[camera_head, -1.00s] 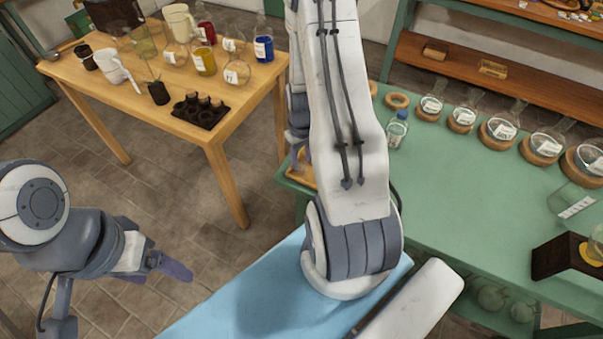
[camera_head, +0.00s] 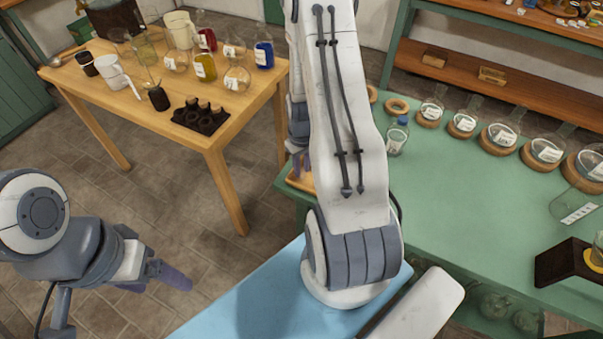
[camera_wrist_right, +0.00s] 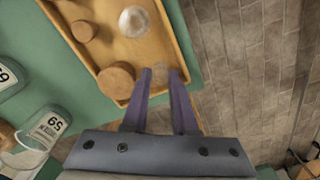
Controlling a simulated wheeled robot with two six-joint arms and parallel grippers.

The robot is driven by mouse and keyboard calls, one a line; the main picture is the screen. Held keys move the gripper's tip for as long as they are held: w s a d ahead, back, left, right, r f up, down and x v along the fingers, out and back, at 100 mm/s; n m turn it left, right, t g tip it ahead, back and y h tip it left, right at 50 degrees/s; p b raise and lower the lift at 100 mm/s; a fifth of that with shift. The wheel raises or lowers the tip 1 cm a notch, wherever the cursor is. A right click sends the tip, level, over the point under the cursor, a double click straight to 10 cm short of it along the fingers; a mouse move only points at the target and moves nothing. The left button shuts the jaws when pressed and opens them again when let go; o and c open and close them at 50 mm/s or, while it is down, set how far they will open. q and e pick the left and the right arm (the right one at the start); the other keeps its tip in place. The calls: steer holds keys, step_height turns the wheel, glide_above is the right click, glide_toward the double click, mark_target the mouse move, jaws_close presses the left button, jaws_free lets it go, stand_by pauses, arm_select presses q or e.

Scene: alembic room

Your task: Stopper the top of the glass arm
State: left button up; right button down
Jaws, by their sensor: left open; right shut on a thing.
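My right gripper (camera_wrist_right: 160,98) is above the edge of a wooden tray (camera_wrist_right: 182,45), its fingers shut on a small, pale, see-through thing (camera_wrist_right: 160,74), perhaps a glass stopper. In the head view my right arm hides most of this tray (camera_head: 300,182). Also in the tray are a large cork (camera_wrist_right: 116,80), a smaller cork (camera_wrist_right: 84,31) and a round clear glass piece (camera_wrist_right: 134,21). My left gripper (camera_head: 170,280) is open and empty, over the floor at the left. I cannot tell which glassware is the glass arm.
The green bench (camera_head: 450,200) holds flasks on cork rings, a blue-capped bottle (camera_head: 397,137) and, at the right edge, a dark wooden stand (camera_head: 562,262). A wooden table (camera_head: 130,105) with bottles and jugs stands at the left. The middle of the bench is clear.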

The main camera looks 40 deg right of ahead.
mark_target(302, 170)
steer(key=shift+r+p, duration=1.25)
steer(key=shift+r, duration=0.35)
steer(key=shift+a, duration=0.1)
